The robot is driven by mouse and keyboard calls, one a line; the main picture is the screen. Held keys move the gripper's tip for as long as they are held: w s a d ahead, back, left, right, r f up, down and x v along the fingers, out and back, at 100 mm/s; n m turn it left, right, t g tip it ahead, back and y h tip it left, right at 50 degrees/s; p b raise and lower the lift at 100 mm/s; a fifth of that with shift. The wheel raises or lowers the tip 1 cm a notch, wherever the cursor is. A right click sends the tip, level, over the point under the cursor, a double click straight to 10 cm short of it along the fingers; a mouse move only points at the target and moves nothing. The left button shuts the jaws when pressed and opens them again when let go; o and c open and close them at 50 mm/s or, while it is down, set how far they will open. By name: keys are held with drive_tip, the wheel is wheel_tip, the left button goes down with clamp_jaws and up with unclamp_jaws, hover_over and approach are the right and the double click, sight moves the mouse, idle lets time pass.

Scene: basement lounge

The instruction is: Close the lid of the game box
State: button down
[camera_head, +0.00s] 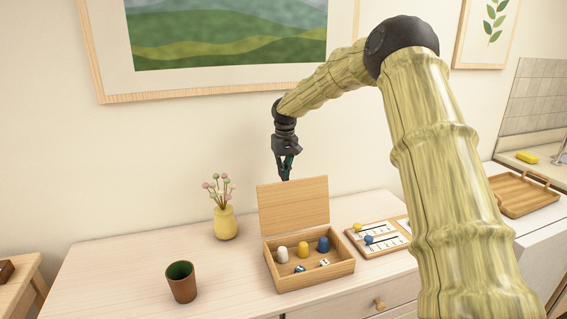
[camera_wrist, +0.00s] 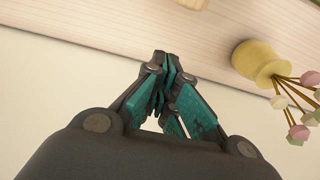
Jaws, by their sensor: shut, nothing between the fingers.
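The wooden game box (camera_head: 318,279) stands on the pale wooden cabinet top with its lid (camera_head: 293,206) raised at the back, close to upright. Inside are white, yellow and blue pieces and dice. My gripper (camera_head: 286,178) is above and just behind the lid's top edge, pointing down. It appears apart from the lid, though the exact gap is hard to tell. In the wrist view my gripper (camera_wrist: 164,60) has its fingers together with nothing between them. A small part of a wooden thing shows at the top edge there; I cannot tell what it is.
A yellow vase (camera_head: 226,223) with flowers stands left of the lid; it also shows in the wrist view (camera_wrist: 258,63). A brown cup (camera_head: 181,283) is front left. A game board (camera_head: 377,240) lies right of the box. The wall is close behind.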

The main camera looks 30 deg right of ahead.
drive_tip(key=shift+s+a+r+p, duration=0.15)
drive_tip(key=shift+s, duration=0.45)
drive_tip(key=shift+s+a+r+p, duration=0.1)
drive_tip(key=shift+s+a+p, duration=0.05)
drive_tip(key=shift+s, duration=0.5)
drive_tip(key=shift+s+a+r+p, duration=0.15)
drive_tip(key=shift+s, duration=0.45)
drive_tip(key=shift+a, duration=0.2)
